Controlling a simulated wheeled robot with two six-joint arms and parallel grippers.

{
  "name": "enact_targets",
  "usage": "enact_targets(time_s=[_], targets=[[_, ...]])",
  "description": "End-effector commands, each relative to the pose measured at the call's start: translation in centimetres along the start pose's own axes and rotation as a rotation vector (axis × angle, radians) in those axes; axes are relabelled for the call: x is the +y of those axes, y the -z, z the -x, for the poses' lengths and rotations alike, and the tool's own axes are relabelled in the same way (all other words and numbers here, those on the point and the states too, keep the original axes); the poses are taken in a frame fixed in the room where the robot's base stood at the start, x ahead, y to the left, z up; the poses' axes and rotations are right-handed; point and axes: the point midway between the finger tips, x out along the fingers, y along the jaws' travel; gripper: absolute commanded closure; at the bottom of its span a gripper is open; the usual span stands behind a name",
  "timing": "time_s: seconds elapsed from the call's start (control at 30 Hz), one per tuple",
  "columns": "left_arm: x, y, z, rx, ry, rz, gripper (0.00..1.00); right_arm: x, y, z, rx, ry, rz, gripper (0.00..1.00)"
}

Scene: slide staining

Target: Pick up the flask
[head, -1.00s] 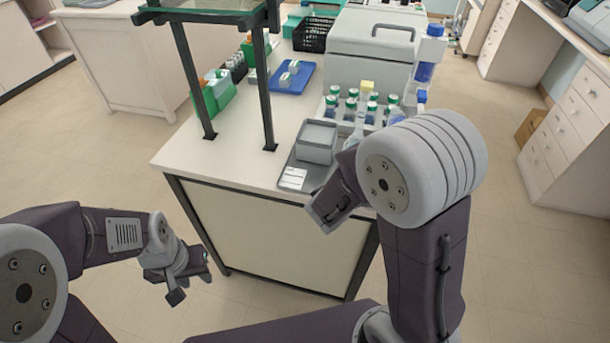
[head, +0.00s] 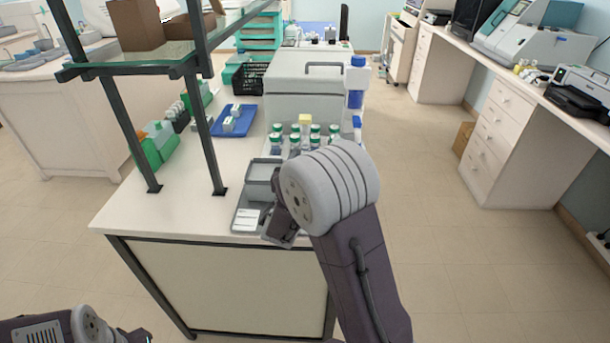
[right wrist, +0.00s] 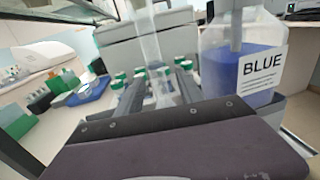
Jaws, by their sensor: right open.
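In the right wrist view a clear glass flask (right wrist: 165,98) with a tall narrow neck stands upright ahead of my right gripper (right wrist: 158,80). The gripper is open, with one finger on each side of the flask in the picture. I cannot tell whether they touch it. In the head view my right arm covers the flask and most of the right gripper. My left gripper (head: 136,335) only just shows at the bottom left edge of the head view, and its fingers cannot be made out.
A clear container of blue liquid labelled BLUE (right wrist: 245,75) stands close on the right in the wrist view. Green-capped bottles (head: 277,130) stand behind the grey tray (head: 243,221). A shelf post (head: 205,135) rises left of the tray. The bench front left is clear.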

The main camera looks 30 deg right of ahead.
Motion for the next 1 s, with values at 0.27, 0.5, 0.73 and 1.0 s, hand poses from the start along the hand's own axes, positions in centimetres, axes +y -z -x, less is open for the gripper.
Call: enact_targets(time_s=[0.27,0.5,0.73,1.0], targets=[[0.0,0.0,0.0,0.0,0.0,0.0,0.64,0.0,0.0,-0.6,0.0,-0.001,0.0,0.56],[0.0,0.0,0.0,0.0,0.0,0.0,0.64,0.0,0.0,-0.6,0.0,0.0,0.0,1.0],[0.0,0.0,0.1,0.0,0.0,0.0,0.64,0.0,-0.3,-0.6,-0.001,0.0,-0.001,1.0],[0.0,0.2,1.6,0.0,0.0,0.0,0.64,0.0,-6.3,-0.6,-0.006,0.0,-0.007,1.0]])
